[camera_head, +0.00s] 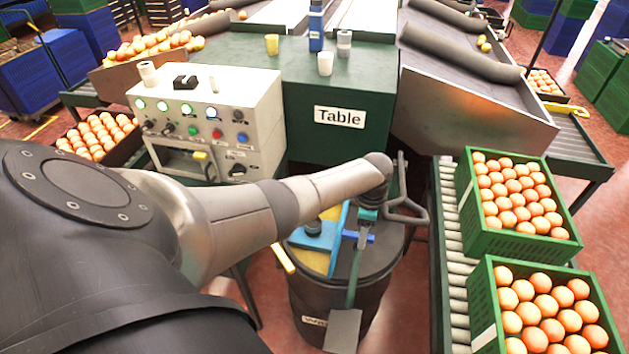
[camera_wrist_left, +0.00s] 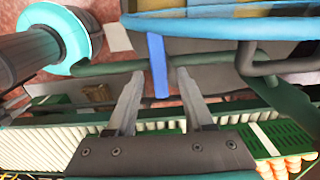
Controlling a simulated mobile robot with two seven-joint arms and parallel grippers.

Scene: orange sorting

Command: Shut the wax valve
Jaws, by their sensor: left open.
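The wax drum (camera_head: 310,300) is a black barrel with a partly hidden label, standing in front of the green table. A blue lever (camera_head: 350,236), which looks like the wax valve handle, sits on a dark green pipe (camera_head: 353,285) at the drum top. In the left wrist view the blue lever (camera_wrist_left: 157,65) stands upright in the picture, with its end between the two fingertips. My left gripper (camera_wrist_left: 160,73) is open around it, with gaps visible on both sides. In the head view, my arm's end covers part of the valve. My right gripper is not in view.
A control box (camera_head: 255,110) with buttons stands left of the drum. A dark bent bar (camera_head: 410,212) is close to my left wrist on the right. A roller conveyor (camera_head: 455,270) carries green crates (camera_head: 515,245) of oranges. A grey plate (camera_head: 343,330) hangs below the pipe.

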